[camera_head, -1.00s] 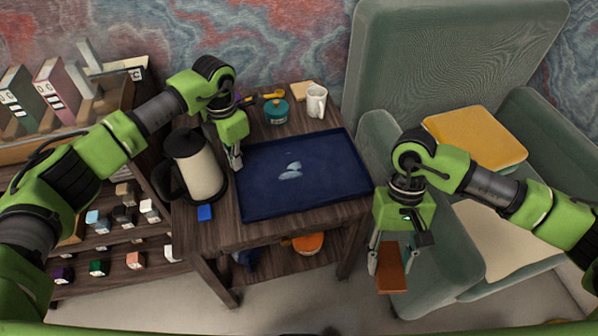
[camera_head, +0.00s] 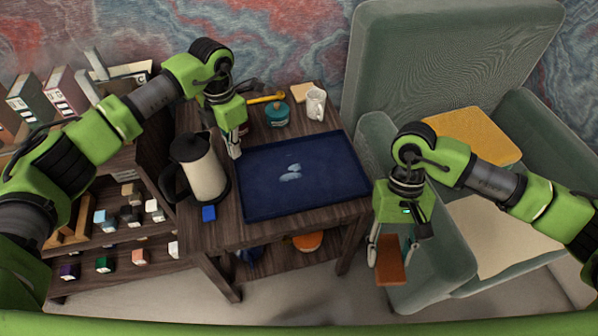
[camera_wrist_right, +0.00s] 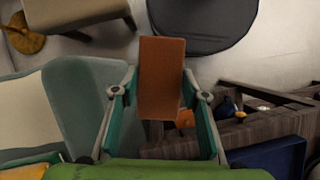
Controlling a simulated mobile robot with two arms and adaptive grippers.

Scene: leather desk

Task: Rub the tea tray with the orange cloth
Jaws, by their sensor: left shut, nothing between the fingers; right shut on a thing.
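The dark blue tea tray (camera_head: 262,204) lies flat on the wooden side table, with pale whitish smudges (camera_head: 290,172) near its middle. My left gripper (camera_head: 236,152) is shut and empty, pointing down at the tray's back left corner; I cannot tell whether it touches the tray. My right gripper (camera_head: 388,262) is shut on the orange cloth (camera_head: 391,268), which looks like a flat orange-brown rectangle. It is in front of the armchair, to the right of and apart from the tray. The cloth (camera_wrist_right: 162,80) also shows between the fingers in the right wrist view.
A green armchair (camera_head: 440,60) is at the right, a shelf (camera_head: 125,235) at the left.

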